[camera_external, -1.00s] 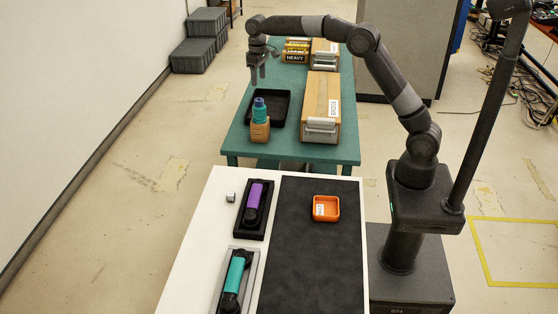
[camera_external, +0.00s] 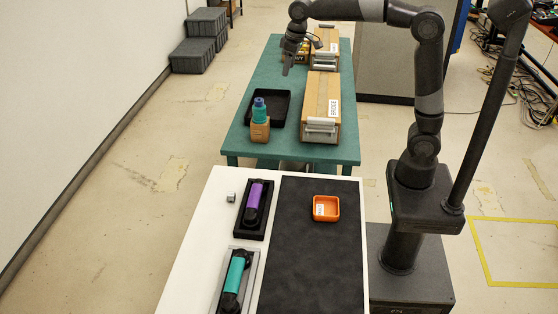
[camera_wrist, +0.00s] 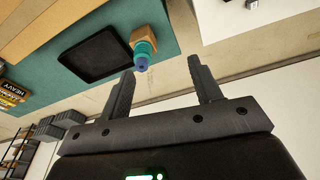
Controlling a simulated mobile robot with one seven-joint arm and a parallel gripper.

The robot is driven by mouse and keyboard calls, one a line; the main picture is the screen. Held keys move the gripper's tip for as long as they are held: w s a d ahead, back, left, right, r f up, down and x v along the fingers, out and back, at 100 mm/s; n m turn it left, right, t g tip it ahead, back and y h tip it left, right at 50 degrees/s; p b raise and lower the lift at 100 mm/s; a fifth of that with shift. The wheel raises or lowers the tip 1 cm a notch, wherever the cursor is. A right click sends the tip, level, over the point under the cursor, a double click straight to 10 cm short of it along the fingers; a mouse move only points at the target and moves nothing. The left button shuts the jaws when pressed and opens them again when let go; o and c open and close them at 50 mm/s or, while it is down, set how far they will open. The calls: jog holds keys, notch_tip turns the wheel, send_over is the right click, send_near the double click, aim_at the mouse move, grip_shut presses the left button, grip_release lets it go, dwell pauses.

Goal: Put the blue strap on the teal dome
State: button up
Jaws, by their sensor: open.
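My gripper (camera_external: 290,62) is open and empty, high over the far part of the green table. In the wrist view its two fingers (camera_wrist: 161,70) stand apart with nothing between them. I cannot make out a separate blue strap or a plain teal dome.
A black tray (camera_external: 281,95) lies beside the wooden block on the green table (camera_external: 242,146). The near white table holds a purple handset (camera_external: 254,202), a teal handset (camera_external: 235,273) and an orange tray (camera_external: 326,217).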

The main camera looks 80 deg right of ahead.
jog(key=s+a+f+t, duration=0.1)
jog(key=s+a+f, duration=0.2)
jog(key=s, duration=0.6)
jog(key=s+a+f+n+t, duration=0.1)
jog(key=s+a+f, duration=0.2)
jog(key=s, duration=0.6)
jog(key=s+a+f+t, duration=0.1)
jog(key=s+a+f, duration=0.2)
jog(key=s, duration=0.5)
jog(key=shift+s+a+n, duration=0.4)
jog(key=shift+a, duration=0.05)
